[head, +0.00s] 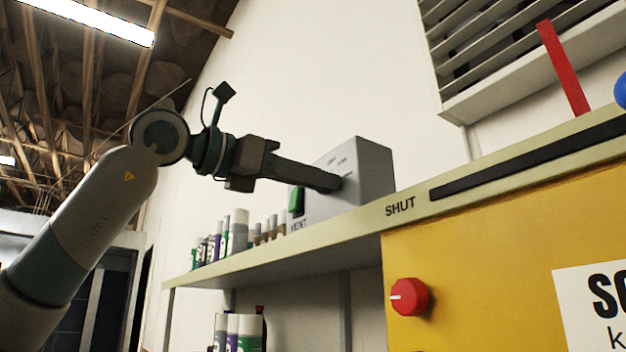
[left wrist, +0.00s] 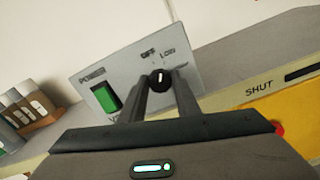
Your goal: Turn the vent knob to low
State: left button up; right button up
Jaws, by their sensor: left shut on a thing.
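The vent control box (head: 362,178) is a grey box on the shelf; its front also shows in the left wrist view (left wrist: 85,77). It carries a black round knob (left wrist: 159,79) with a white mark that points roughly up, under the labels OFF and LOW; a third label to the right is too blurred to read. A green switch (left wrist: 106,97) marked POWER is left of the knob. My left gripper (head: 332,182) is shut on the knob, one finger on each side. In the head view the fingertips hide the knob. My right gripper is not in view.
The box stands on a long shelf (head: 270,252) with several bottles and cans (head: 238,232) to its left. A yellow cabinet (head: 480,260) with a red knob (head: 409,297) is at the right, below a slot marked SHUT. A red lever (head: 563,68) rises above it.

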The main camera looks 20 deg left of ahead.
pick_arm(q)
jog(key=shift+m, duration=1.7)
jog(key=o, duration=1)
jog(key=shift+o, duration=0.2)
jog(key=shift+s, duration=0.1)
jog(key=b+v, duration=0.5)
jog(key=v, duration=1.2)
